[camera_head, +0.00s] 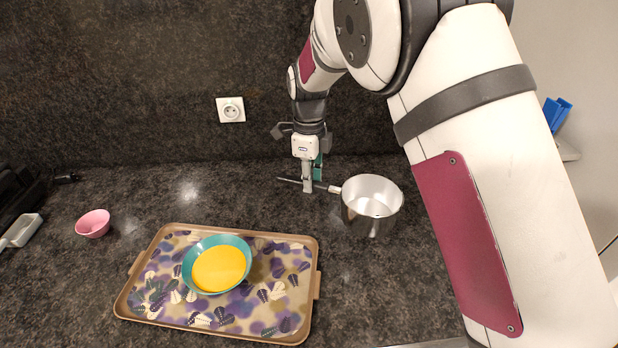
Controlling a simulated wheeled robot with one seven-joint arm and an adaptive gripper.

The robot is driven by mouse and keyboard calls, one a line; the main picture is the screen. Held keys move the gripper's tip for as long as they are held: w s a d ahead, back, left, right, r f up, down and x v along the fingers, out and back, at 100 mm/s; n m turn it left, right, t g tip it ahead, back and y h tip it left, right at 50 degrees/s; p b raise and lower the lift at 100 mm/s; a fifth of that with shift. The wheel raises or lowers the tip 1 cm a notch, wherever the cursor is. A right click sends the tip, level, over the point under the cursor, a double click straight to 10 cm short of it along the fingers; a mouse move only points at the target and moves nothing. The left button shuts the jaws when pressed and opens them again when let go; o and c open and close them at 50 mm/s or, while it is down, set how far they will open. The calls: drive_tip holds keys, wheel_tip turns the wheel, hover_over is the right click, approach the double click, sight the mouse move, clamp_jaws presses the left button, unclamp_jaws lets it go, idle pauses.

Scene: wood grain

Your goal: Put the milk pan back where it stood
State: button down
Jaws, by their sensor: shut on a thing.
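The milk pan (371,203) is a silver pot with a thin dark handle pointing left. It appears upright at the right of the dark counter, close to the surface; I cannot tell whether it touches it. My gripper (312,183) points down and is shut on the pan's handle, left of the pot. The inside of the pan looks empty.
A patterned tray (300,325) with a teal bowl (246,262) of yellow content lies at front left of the pan. A pink bowl (93,223) stands at the left. A wall socket (230,110) is behind. The counter between tray and wall is clear.

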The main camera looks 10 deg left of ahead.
drive_tip(key=shift+f, duration=3.45)
drive_tip(key=shift+f+b, duration=0.3)
drive_tip(key=shift+f, duration=0.2)
drive_tip(key=c, duration=1.4)
unclamp_jaws()
drive_tip(key=shift+o, duration=0.2)
